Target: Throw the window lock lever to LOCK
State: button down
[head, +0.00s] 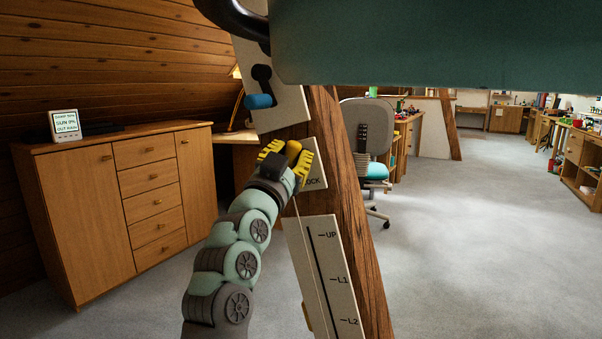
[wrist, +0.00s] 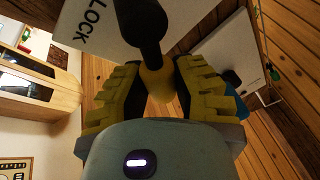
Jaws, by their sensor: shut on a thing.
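The window lock lever (wrist: 142,22) is a black arm with a yellow knob (wrist: 161,82) at its end. It stands in front of a pale plate marked LOCK (wrist: 82,22). In the head view the LOCK plate (head: 316,180) is on a sloping timber brace, partly covered by my gripper (head: 289,157). My gripper's yellow ribbed fingers (wrist: 160,88) are shut on the yellow knob, one finger on each side. In the head view my gripper hides most of the lever, and I cannot tell how far it is turned.
Above, on the same timber brace (head: 357,230), a plate holds a black lever with a blue handle (head: 258,101). Below is a panel marked UP, L1 and L2 (head: 324,290). A wooden cabinet (head: 75,210) stands left; a chair (head: 368,130) stands behind. Floor at right is clear.

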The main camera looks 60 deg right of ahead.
dwell(0.3)
jog(key=c, duration=0.7)
grip_release()
jog(key=shift+d, duration=0.1)
jog(key=shift+c, duration=0.2)
jog(key=v, duration=1.2)
